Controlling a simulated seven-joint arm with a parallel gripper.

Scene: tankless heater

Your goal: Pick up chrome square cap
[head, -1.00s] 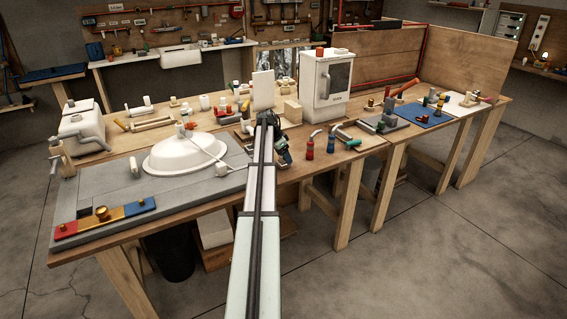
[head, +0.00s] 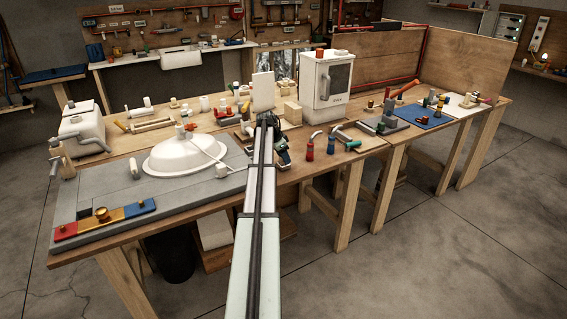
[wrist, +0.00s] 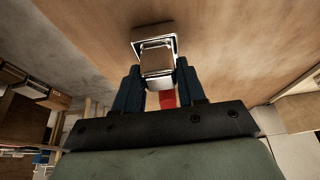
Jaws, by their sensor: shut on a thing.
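The chrome square cap (wrist: 156,60) shows in the wrist view at the ends of my gripper's two dark blue fingers. It has a shiny square rim and a brownish, reflective face. My gripper (wrist: 160,84) is shut on it, with one finger on each side. In the head view my gripper (head: 283,155) is near the front edge of the bench, at the far end of my arm. The cap cannot be made out there, being small and partly hidden by the arm.
A red piece (wrist: 168,98) shows between my fingers. The wooden bench (head: 318,165) also holds a white heater box (head: 327,85), red and blue bottles (head: 310,149), a white basin (head: 185,155) on a grey board, and a coloured strip (head: 70,229). Open floor lies in front.

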